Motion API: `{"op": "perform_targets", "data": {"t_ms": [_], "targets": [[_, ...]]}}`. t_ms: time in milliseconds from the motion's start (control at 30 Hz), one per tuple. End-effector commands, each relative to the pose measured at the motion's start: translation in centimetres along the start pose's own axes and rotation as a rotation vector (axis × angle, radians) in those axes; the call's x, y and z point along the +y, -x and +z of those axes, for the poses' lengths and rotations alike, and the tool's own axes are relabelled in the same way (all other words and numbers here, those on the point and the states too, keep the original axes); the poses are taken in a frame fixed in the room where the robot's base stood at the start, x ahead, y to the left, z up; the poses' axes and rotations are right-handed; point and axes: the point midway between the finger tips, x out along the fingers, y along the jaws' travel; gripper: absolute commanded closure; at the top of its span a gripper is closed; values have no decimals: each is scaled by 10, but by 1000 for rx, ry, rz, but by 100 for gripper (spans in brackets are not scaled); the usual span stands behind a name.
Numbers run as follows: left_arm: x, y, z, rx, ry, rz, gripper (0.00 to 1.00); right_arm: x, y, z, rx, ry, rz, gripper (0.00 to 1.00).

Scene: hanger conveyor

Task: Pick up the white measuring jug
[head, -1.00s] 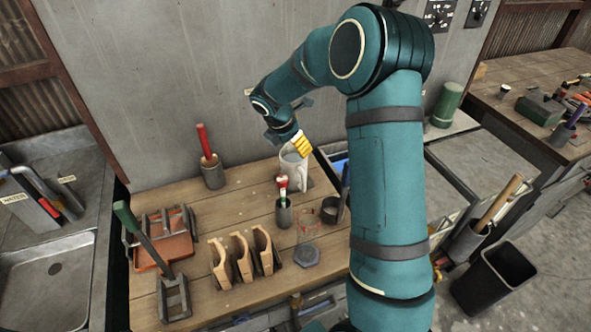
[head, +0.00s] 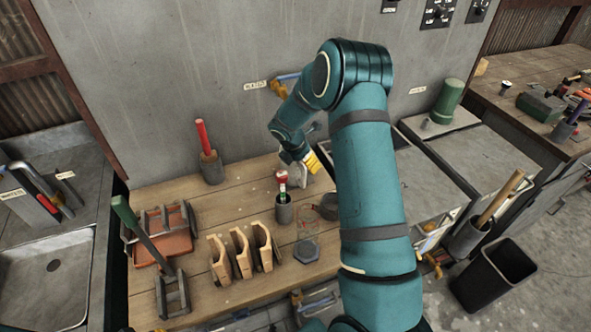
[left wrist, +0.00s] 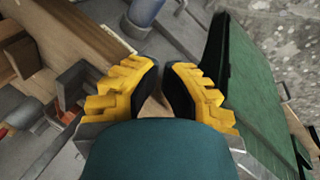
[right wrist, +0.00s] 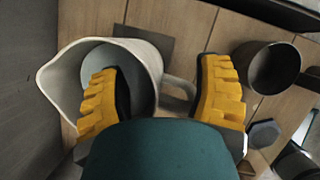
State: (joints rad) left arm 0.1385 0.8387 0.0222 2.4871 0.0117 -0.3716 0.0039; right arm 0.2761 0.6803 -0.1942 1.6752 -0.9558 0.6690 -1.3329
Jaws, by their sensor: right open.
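The white measuring jug (head: 301,181) stands at the back of the wooden bench in the head view, mostly hidden by my right gripper (head: 312,162). In the right wrist view the jug (right wrist: 62,82) shows from above, its spout to the left and its handle to the right. My right gripper (right wrist: 155,95) is open over it. One finger overlaps the jug's mouth and the other lies beyond the handle; whether either touches it I cannot tell. My left gripper (left wrist: 160,80) shows only in its wrist view, its fingertips close together with a narrow gap.
A dark round cup (right wrist: 272,68) stands right of the jug. Wooden pieces (head: 240,255) and a holder with a red handle (head: 211,168) stand further left. The wall is close behind.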

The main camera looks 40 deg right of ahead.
Motion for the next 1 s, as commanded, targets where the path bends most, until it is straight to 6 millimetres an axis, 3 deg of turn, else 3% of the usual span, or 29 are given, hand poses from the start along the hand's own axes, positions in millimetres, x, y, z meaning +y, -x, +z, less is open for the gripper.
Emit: {"op": "perform_targets", "data": {"t_ms": [233, 400, 433, 1000], "targets": [[0, 0, 0, 0, 0, 0, 100, 0, -1, 0, 0, 0, 0, 34], [0, 0, 0, 0, 0, 0, 100, 0, -1, 0, 0, 0, 0, 93], [0, 0, 0, 0, 0, 0, 100, 0, -1, 0, 0, 0, 0, 100], [0, 0, 0, 0, 0, 0, 100, 1, 3, 3, -2, -2, 4, 100]]}}
